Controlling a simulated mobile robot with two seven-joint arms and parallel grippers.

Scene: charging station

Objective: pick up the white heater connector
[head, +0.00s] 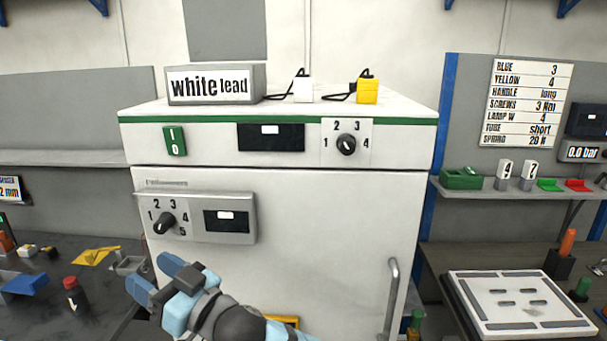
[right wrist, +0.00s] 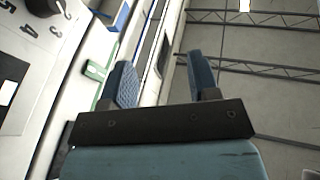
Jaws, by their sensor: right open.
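The white heater connector (head: 302,88) sits on top of the white cabinet (head: 290,215), with a black lead running left from it to a grey box (head: 216,84) labelled "white lead". A yellow connector (head: 367,91) with its own black lead stands to its right. My right gripper (head: 154,278) is in front of the cabinet, low and left, below the connector and well apart from it. In the right wrist view its two blue fingers (right wrist: 160,80) are spread, with nothing between them. My left gripper is not in view.
The cabinet front has a green switch (head: 175,141), dials and a vertical handle (head: 391,300). A left bench (head: 60,300) holds several small parts. At right are a shelf (head: 520,190) and a white plate (head: 520,303). The space above the cabinet top is clear.

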